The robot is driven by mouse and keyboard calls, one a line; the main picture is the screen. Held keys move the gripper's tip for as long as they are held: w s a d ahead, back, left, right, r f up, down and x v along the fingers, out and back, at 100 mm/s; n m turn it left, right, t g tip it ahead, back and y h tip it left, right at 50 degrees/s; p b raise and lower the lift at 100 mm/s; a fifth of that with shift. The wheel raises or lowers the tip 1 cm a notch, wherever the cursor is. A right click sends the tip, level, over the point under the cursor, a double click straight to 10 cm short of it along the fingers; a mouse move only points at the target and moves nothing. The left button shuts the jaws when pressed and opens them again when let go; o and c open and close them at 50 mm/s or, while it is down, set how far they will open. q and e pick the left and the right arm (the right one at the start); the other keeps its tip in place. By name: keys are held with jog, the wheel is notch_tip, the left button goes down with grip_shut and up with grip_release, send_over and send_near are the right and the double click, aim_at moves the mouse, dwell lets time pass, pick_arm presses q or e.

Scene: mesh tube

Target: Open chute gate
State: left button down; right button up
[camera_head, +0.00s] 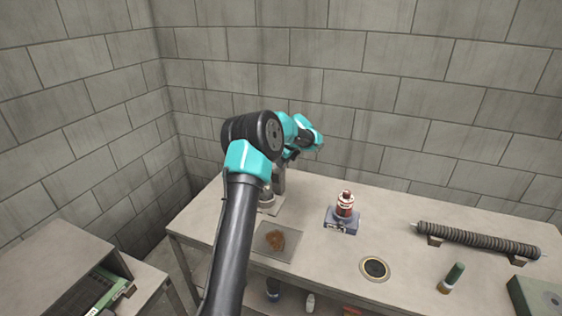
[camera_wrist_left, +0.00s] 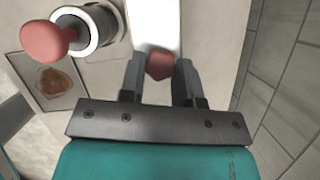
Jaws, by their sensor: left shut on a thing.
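My left gripper (camera_wrist_left: 160,70) is shut on a small red knob (camera_wrist_left: 158,62) that sits at a pale, bright plate in the left wrist view. I take this knob to be the chute gate's handle. In the head view my left arm reaches over the far left of the table and hides most of the grey metal chute (camera_head: 279,180). The gripper's fingertips are hard to make out there. A second, larger red knob (camera_wrist_left: 45,42) stands by a metal ring at the upper left of the wrist view. My right gripper is not in view.
A flat tray with a brown patch (camera_head: 292,246) lies in front of the chute. A red-topped device (camera_head: 345,204), a round dark port (camera_head: 375,268), a ribbed tube (camera_head: 478,238) and a green-topped cylinder (camera_head: 452,278) stand further right. Block walls close the back.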

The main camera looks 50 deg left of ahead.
pick_arm(q)
jog(key=d, duration=0.1)
jog(key=w+d, duration=0.1)
jog(key=d, duration=0.1)
jog(key=shift+w+d, duration=0.1)
jog(key=shift+w, duration=0.15)
jog(key=c, duration=0.8)
grip_release()
jog(key=shift+r, duration=0.15)
jog(key=v, duration=1.7)
jog(key=shift+r, duration=0.1)
jog(key=shift+d, duration=0.1)
